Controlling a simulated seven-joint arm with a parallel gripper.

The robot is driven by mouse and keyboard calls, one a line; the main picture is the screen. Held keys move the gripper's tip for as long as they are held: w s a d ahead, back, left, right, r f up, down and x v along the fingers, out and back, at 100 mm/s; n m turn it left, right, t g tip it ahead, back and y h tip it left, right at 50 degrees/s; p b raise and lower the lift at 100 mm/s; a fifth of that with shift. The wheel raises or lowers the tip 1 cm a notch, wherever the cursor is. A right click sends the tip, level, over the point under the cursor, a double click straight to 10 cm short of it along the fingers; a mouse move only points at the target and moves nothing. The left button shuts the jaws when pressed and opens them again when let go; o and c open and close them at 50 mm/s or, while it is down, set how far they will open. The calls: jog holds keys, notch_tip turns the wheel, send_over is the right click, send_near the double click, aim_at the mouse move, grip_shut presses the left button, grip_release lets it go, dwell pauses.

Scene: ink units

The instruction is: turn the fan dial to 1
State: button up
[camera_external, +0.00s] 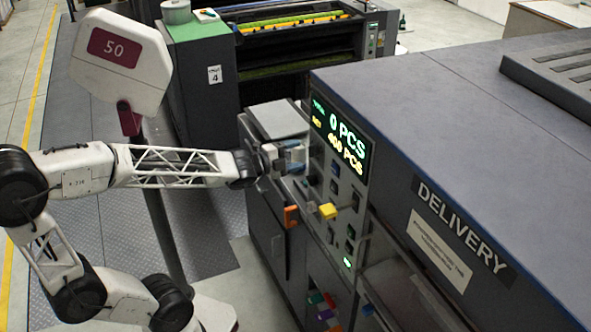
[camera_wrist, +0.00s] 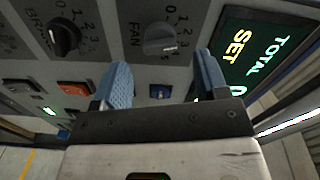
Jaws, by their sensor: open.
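The fan dial (camera_wrist: 160,39) is a grey round knob on the dark control panel, beside the label FAN and a ring of numbers, in the wrist view. Which number it points to is not clear. My gripper (camera_wrist: 163,76) is open, with one blue fingertip on either side below the dial in the picture. Nothing is between the fingers, and they look apart from the dial. In the external view my gripper (camera_external: 277,157) is close to the left side of the control panel (camera_external: 343,191); the dial cannot be made out there.
A black numbered dial (camera_wrist: 64,38) is left of the fan dial, with an orange switch (camera_wrist: 74,88) below it. A lit counter display (camera_wrist: 252,45) is at right. In the external view, yellow (camera_external: 328,211) and orange (camera_external: 291,216) blocks stick out below my gripper.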

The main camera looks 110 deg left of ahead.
aim_at(313, 151)
jog(key=shift+x, duration=2.35)
jog(key=c, duration=0.9)
jog(key=shift+n, duration=0.3)
jog(key=shift+f+n, duration=0.1)
jog(key=shift+n, duration=2.5)
